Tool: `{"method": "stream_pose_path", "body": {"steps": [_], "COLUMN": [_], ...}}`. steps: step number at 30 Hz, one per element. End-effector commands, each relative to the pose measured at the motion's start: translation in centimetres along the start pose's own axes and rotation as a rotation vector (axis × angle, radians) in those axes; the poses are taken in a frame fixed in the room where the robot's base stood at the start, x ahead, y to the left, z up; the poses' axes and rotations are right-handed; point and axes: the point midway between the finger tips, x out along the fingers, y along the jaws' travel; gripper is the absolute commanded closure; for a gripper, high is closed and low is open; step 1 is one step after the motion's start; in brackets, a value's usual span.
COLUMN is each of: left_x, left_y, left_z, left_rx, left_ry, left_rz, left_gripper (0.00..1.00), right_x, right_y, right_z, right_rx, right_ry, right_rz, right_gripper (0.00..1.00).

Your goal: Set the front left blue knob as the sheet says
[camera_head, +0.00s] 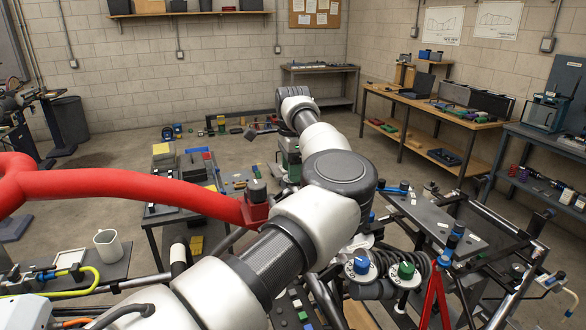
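A blue knob (361,265) sits on a round white dial low in the picture, right of centre, on the tube chassis (478,222). A green knob (406,270) on a similar white dial is just to its right. Another blue piece (459,228) stands farther right on the frame. The knob's exact pointer setting is too small to read. My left arm crosses the middle and bends away toward the back, left of the knobs. I cannot make out its fingertips, and nothing of it visibly touches the blue knob. My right gripper does not show.
Two sheets with drawings (443,25) (498,18) hang on the right wall, too small to read. A thick red tube (120,184) reaches in from the left. A small table (427,212) with loose parts is behind the knobs. Open floor lies behind.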

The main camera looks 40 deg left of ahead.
Motion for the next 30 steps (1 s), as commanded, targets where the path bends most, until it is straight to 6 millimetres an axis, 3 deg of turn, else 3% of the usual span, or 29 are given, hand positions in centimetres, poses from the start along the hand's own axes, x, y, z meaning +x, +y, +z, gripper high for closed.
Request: {"method": "stream_pose_path", "body": {"steps": [8,11,22,30], "left_x": [-0.3,-1.5,-8.8,-10.7], "left_y": [0.0,0.0,-0.1,0.0], "left_z": [0.0,0.0,0.0,0.0], "left_rx": [0.000,0.001,0.001,0.000], "left_ry": [0.001,0.003,0.001,0.000], "left_rz": [0.001,0.000,0.000,0.001], "left_gripper": [0.47,0.47,0.47,0.47], "right_x": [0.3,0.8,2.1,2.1], "right_y": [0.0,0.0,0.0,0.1], "right_z": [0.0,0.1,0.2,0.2], "right_rx": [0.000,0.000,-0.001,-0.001], "right_ry": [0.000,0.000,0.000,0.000], "right_rz": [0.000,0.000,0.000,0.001], "right_gripper": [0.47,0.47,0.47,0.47]}}
